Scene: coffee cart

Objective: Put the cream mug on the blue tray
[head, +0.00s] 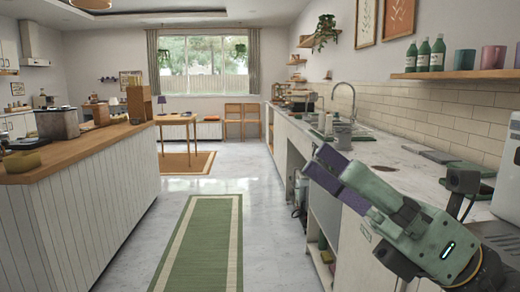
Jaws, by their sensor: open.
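I cannot make out a cream mug or a blue tray in the head view. My gripper (322,165) reaches from the lower right over the front edge of the right-hand counter (400,150). It is green with purple fingers. It is open, and I see nothing held between the fingers. My arm and gripper hide part of the counter front and top.
The right counter holds a sink with a tap (345,98), dark flat pieces (440,157) and a white appliance (508,165). A wall shelf (460,75) bears green bottles and cups. A wooden-topped island (75,148) stands left. The aisle with a green rug (205,240) is clear.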

